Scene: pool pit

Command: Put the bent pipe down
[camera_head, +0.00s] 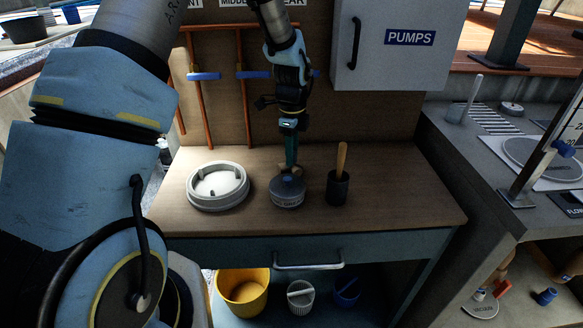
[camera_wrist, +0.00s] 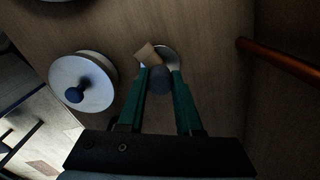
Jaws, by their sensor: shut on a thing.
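My gripper (camera_head: 290,166) points down over the wooden bench, just behind a grey lidded jar with a blue knob (camera_head: 288,191). In the wrist view its green fingers are shut on a small piece, which I take for the bent pipe (camera_wrist: 158,80). A dark grey rounded part sits between the fingertips, with a tan part and a pale round part beyond it. In the head view only bits of tan show beside the fingertips, low over the bench behind the jar. I cannot tell whether the piece touches the bench top. The jar also shows in the wrist view (camera_wrist: 81,84), apart from the fingers.
A white ring-shaped part (camera_head: 217,186) lies left of the jar. A dark pot with a wooden handle (camera_head: 338,187) stands to its right. Copper pipes (camera_head: 243,90) run up the backboard. Bare bench top (camera_head: 410,190) lies at the right. Buckets stand on the shelf below.

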